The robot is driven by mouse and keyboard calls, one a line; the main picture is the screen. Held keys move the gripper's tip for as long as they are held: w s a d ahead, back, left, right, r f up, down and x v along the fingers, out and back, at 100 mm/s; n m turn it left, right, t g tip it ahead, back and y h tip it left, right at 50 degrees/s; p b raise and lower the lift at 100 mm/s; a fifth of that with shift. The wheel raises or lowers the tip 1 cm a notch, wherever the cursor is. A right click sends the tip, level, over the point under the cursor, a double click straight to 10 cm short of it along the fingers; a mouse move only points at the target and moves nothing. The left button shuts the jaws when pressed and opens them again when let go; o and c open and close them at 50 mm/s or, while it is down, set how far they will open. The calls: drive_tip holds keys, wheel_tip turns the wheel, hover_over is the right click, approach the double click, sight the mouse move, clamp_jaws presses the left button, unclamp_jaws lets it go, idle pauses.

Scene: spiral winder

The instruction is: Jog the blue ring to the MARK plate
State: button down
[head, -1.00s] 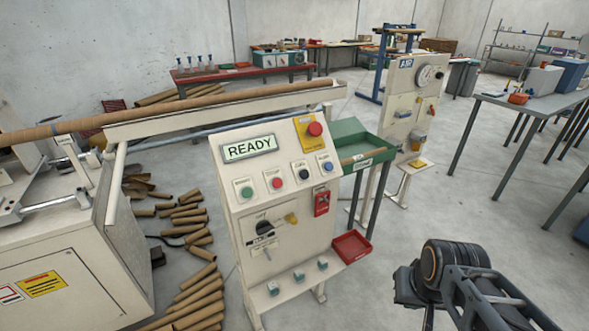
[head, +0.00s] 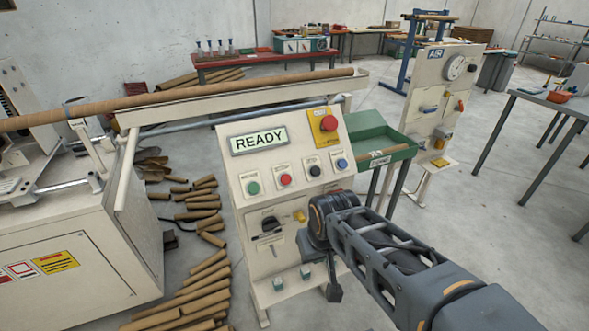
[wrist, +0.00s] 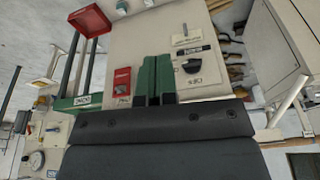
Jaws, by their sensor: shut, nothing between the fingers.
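I cannot make out a blue ring or a MARK plate in either view. A long brown tube (head: 200,90) lies along the cream trough (head: 235,102) at the winder. The control panel's display (head: 259,140) reads READY. Below it is a row of green (head: 253,188), red (head: 286,180), black (head: 315,170) and blue (head: 342,164) buttons; their labels are too small to read. My gripper (wrist: 155,58) shows in the wrist view with its two green fingers shut and empty, in front of the panel's lower face. In the head view my wrist hides part of that face.
A red emergency stop (head: 329,123) is at the panel's upper right. A dark selector (head: 269,225) sits lower down. A green tray (head: 372,140) stands close on the right. Several cut tubes (head: 205,285) litter the floor left of the panel. Open floor lies right.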

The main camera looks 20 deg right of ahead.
drive_tip(key=w+r+m+g+y+p, duration=0.1)
drive_tip(key=w+r+m+y+p, duration=0.7)
drive_tip(key=m+p, duration=0.55)
drive_tip(key=w+d+r+m+t+y+p, duration=0.1)
drive_tip(key=w+d+m+t+y+p, duration=0.2)
drive_tip(key=w+d+m+t+p, duration=0.3)
drive_tip(key=w+d+m+t, duration=0.2)
drive_tip(key=w+d+m, duration=0.1)
drive_tip(key=d+m, duration=0.2)
drive_tip(key=shift+w+d+m, duration=0.2)
drive_tip(key=shift+d+m, duration=0.2)
drive_tip(key=shift+m, duration=0.45)
drive_tip(key=shift+w+y, duration=0.1)
drive_tip(key=shift+y, duration=0.2)
